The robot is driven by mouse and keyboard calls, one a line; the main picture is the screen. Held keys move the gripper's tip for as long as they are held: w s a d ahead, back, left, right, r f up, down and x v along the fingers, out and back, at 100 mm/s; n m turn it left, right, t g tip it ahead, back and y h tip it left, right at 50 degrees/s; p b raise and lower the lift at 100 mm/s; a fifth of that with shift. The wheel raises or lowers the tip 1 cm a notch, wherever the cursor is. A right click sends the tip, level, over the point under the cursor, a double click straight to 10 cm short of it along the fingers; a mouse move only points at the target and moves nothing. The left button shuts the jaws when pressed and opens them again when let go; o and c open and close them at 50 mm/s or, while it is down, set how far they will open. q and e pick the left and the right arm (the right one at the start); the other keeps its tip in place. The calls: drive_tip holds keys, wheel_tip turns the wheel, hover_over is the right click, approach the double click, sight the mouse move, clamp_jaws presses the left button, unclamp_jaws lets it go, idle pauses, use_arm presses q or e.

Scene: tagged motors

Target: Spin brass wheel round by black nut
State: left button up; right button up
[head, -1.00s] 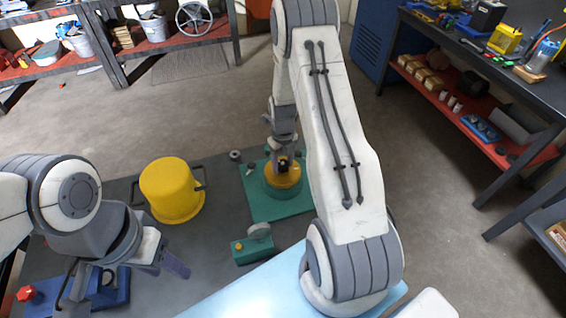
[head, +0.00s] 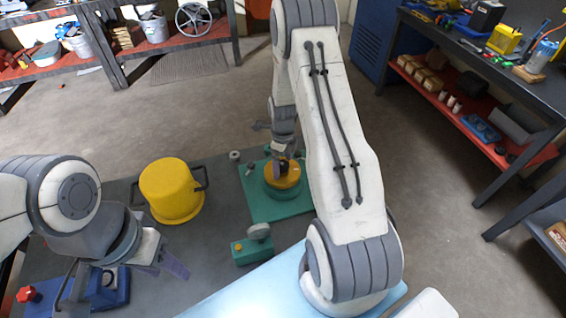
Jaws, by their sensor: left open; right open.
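The brass wheel (head: 284,183) lies flat on a round green base on a green plate (head: 262,207). My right gripper (head: 281,165) points down at the wheel, its fingers at the dark nut near the wheel's top. The nut is mostly hidden by the fingers, and I cannot tell whether they touch it. My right arm covers the right side of the plate. My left gripper (head: 165,268) is open and empty at the lower left, above the table and away from the wheel.
A yellow pot (head: 171,191) with dark handles stands left of the plate. A small green block with a grey disc (head: 258,231) sits in front of it. A blue device with a red knob (head: 27,293) is at the lower left, near my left arm. Grey table shows between them.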

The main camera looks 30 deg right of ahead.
drive_tip(key=n, duration=0.4)
drive_tip(key=shift+n, duration=0.4)
drive_tip(key=n, duration=0.4)
drive_tip(key=shift+d, duration=0.1)
